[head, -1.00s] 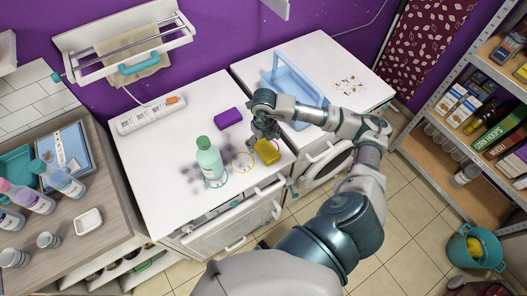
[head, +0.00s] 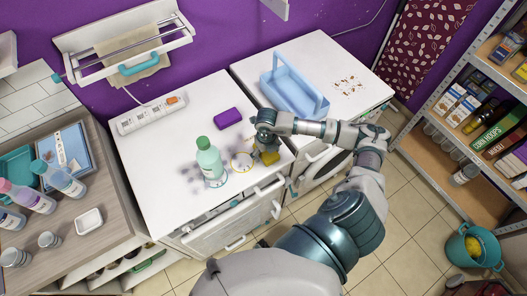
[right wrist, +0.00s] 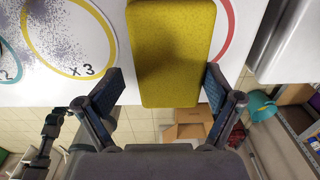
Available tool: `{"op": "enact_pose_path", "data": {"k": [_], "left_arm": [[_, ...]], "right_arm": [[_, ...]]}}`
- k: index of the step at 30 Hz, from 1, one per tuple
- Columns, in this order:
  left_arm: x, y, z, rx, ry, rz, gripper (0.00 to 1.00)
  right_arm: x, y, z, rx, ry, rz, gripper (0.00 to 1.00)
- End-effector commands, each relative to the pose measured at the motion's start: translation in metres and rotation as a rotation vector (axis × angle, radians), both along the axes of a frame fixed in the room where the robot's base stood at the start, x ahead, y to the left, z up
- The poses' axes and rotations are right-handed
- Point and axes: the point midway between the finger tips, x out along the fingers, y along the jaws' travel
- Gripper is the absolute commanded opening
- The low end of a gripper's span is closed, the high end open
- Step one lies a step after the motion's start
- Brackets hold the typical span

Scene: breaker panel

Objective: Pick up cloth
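A yellow, sponge-like block (head: 270,157), perhaps the cloth of the task, lies at the front right of the white counter. In the right wrist view the yellow block (right wrist: 172,45) is a flat rounded rectangle inside a red printed ring. My right gripper (head: 266,143) is over it and hides part of it in the head view. In the right wrist view my right gripper (right wrist: 160,88) has its fingers spread, one on each side of the block's near end, with gaps showing. A beige cloth (head: 146,65) hangs on the wall rack. My left gripper does not show.
A green bottle (head: 208,160) stands left of my right gripper on stained counter. A purple block (head: 228,118) lies behind. A light blue caddy (head: 292,90) stands on the right-hand white top. A power strip (head: 150,114) lies at the back left.

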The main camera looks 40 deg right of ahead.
Motion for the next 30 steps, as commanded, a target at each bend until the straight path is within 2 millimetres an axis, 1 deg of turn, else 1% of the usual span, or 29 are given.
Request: {"op": "enact_pose_path", "data": {"k": [1, 4, 5, 8, 13, 16, 19, 23, 27, 30], "left_arm": [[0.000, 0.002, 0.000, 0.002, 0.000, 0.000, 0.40], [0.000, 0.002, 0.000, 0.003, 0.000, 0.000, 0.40], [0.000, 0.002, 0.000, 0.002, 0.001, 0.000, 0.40], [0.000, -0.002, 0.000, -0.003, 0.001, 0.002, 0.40], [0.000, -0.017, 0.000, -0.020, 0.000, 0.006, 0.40], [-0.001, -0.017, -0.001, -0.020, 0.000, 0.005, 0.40], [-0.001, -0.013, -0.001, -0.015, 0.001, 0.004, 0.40], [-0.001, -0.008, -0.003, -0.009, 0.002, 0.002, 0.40], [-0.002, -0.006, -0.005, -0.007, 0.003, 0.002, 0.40], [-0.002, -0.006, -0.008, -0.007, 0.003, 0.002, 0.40]], "right_arm": [[0.000, -0.002, 0.000, 0.000, 0.000, -0.001, 0.68], [0.000, -0.003, -0.001, 0.001, 0.000, -0.002, 0.43], [0.000, -0.003, -0.001, 0.001, 0.001, -0.002, 0.39], [0.000, -0.001, -0.001, -0.002, 0.002, -0.001, 0.39], [-0.001, 0.000, -0.001, -0.004, 0.006, -0.001, 0.39], [-0.001, 0.001, -0.001, -0.004, 0.007, -0.001, 0.39], [-0.001, 0.001, 0.003, -0.003, 0.005, 0.000, 0.39], [0.000, 0.001, 0.016, -0.001, 0.000, 0.000, 0.39], [0.001, 0.001, 0.037, -0.001, -0.003, 0.000, 0.39], [-0.009, 0.022, 0.036, 0.002, 0.001, 0.006, 0.39]]}}
